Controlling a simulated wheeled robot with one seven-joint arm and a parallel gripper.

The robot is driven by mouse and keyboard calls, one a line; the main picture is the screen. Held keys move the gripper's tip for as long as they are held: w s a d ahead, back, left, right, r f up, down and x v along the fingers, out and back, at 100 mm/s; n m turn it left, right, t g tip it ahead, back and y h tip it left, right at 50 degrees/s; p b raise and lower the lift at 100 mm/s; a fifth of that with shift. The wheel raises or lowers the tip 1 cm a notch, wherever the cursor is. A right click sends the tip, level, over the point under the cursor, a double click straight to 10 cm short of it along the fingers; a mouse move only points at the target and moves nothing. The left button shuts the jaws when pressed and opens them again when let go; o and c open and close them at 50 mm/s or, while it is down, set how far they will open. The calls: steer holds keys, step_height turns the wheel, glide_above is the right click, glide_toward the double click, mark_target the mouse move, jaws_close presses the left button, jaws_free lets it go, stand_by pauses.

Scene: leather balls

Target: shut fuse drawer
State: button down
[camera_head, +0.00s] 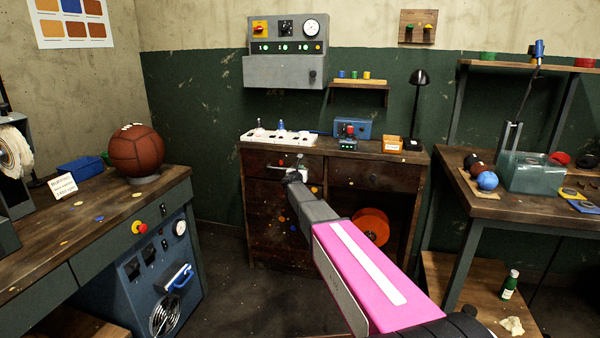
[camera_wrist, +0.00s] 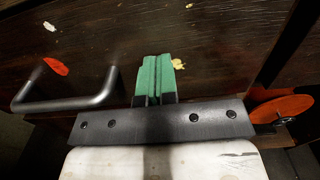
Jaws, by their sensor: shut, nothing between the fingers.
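The brown wooden desk stands against the far wall, and its upper left drawer (camera_head: 258,162) has a metal handle. No label shows which drawer is the fuse drawer. My gripper (camera_head: 301,160) is at the right part of that drawer's front, and my arm hides some of the front. In the wrist view a dark wood front (camera_wrist: 105,45) fills much of the picture, with a dark bar handle (camera_wrist: 70,104) at left. The green fingers of my gripper (camera_wrist: 153,60) are together and empty, right of the handle, facing the wood. I cannot tell whether they touch it or how far the drawer stands out.
A white power strip (camera_head: 277,138) and a blue box (camera_head: 352,128) lie on the desk top. An orange reel (camera_head: 371,226) sits in the open bay below right. Workbenches stand at left (camera_head: 90,215) and right (camera_head: 480,203), with open floor between.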

steer(key=shift+w+d+r, duration=0.1)
steer(key=shift+w+d, duration=0.05)
steer(key=shift+w, duration=0.35)
steer(key=v, duration=1.5)
steer(key=s+d+f+m+g+h, duration=0.1)
steer(key=s+d+f+m+g, duration=0.5)
steer(key=s+m, duration=0.3)
steer(key=s+d+f+m+g+h, duration=0.1)
steer(key=s+d+f+m+g, duration=0.35)
steer(key=s+d+m, duration=0.45)
steer(key=s+a+f+m+g+y, duration=0.1)
steer(key=s+f+m+g+y, duration=0.2)
steer(key=s+m, duration=0.4)
steer(key=s+a+f+m+g+y, duration=0.2)
steer(key=s+m, duration=0.5)
steer(key=s, duration=0.7)
step_height(320, 180, down, 3)
steer(key=g+y, duration=0.1)
steer(key=y, duration=0.2)
steer(key=shift+r, duration=0.15)
